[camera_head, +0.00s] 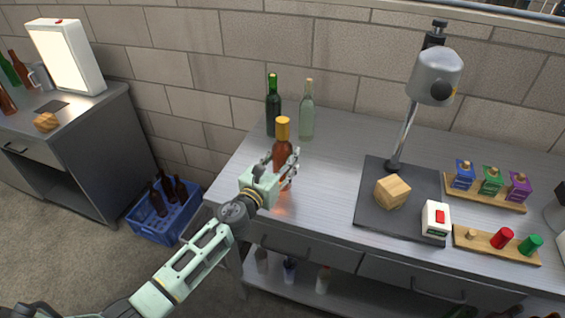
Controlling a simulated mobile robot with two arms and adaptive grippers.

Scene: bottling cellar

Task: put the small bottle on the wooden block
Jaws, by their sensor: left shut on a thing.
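The small bottle (283,146) is amber brown with an orange cap and stands upright near the left end of the metal table. My left gripper (289,168) is shut around its lower body. The gripper partly hides the bottle's base, so I cannot tell whether it touches the table. The wooden block (391,192) is a pale cube on the dark base plate (372,220) of a stand, to the right of the bottle and apart from it. Its top is bare. My right gripper is not in view.
A dark green bottle (273,108) and a clear bottle (307,115) stand behind the held bottle. A lamp-like stand (402,135) rises behind the block. A white device with a red button (436,219) sits right of it. Open tabletop (330,185) lies between bottle and plate.

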